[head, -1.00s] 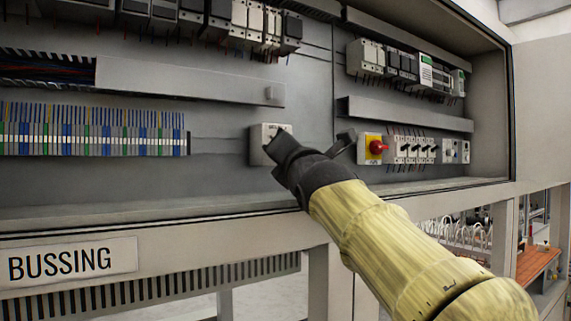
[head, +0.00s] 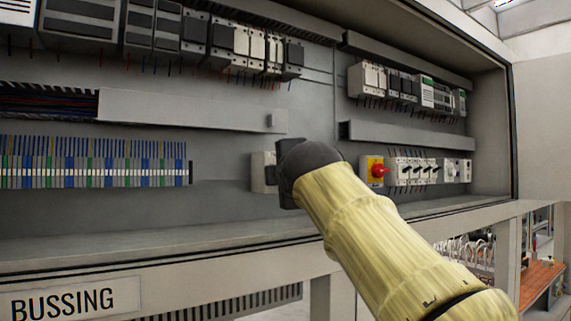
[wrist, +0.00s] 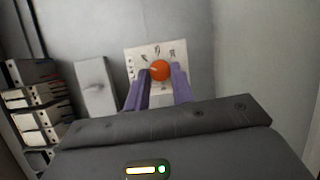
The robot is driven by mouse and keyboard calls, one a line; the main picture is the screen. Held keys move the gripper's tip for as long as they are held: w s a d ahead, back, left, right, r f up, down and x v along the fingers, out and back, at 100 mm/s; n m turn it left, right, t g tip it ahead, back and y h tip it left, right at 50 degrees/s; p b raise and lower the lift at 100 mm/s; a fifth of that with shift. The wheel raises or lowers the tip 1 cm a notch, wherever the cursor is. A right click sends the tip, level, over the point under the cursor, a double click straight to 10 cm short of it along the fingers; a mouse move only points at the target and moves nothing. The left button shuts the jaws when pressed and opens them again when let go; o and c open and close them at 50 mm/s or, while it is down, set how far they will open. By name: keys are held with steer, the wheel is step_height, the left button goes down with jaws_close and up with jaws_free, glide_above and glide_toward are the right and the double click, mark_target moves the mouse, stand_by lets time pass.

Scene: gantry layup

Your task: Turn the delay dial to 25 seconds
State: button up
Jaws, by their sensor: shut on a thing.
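The delay dial shows in the wrist view as a round orange knob (wrist: 159,70) on a pale square plate (wrist: 133,59) with dark markings. The markings are too small to read, so I cannot tell the dial's setting. My gripper (wrist: 160,80) has its two purple fingers shut on the knob, one on each side. In the head view the dial's pale box (head: 259,172) is mounted on the grey back panel. My dark wrist and gripper cover its right part, and the knob and fingertips are hidden there.
Coloured terminal blocks (head: 90,160) line the panel at the left. A yellow plate with a red switch (head: 376,170) and several breakers (head: 412,171) sit to the right of my wrist. A grey duct (head: 190,110) runs above. The cabinet's lower ledge is bare.

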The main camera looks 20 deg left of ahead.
steer(key=m+g+p, duration=0.1)
steer(key=m+p, duration=0.2)
steer(key=m+g+p, duration=0.2)
steer(key=m+p, duration=0.1)
steer(key=m+g+p, duration=0.2)
steer(key=p, duration=0.2)
steer(key=shift+w+d+r+m+y, duration=0.25)
steer(key=shift+w+r+m+y, duration=0.05)
steer(key=shift+r+m, duration=0.1)
steer(key=shift+f, duration=0.1)
steer(key=o, duration=1)
